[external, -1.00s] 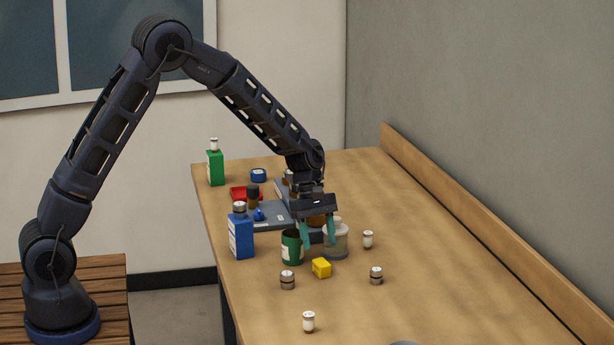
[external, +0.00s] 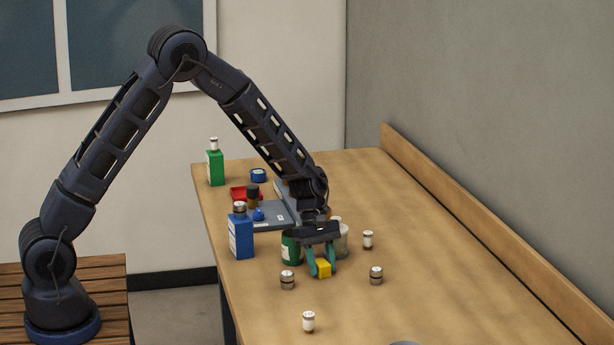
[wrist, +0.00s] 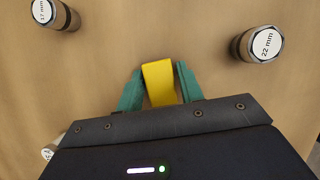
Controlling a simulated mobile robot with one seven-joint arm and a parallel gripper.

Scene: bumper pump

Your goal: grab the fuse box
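The fuse box, which I take to be the small yellow block (external: 323,268), is low at the table near its front middle. My gripper (external: 322,266) is right over it, pointing down, with one teal finger on each side. In the wrist view the yellow block (wrist: 160,84) fills the space between the two fingertips (wrist: 159,80), and both fingers appear to touch its sides. The gripper looks shut on it. The left finger hides part of the block in the external view. I see no clear gap beneath the block.
A green can (external: 290,247) and a pale jar (external: 342,240) stand close behind my gripper. Metal-capped cylinders stand at left (external: 287,280) and right (external: 376,275).

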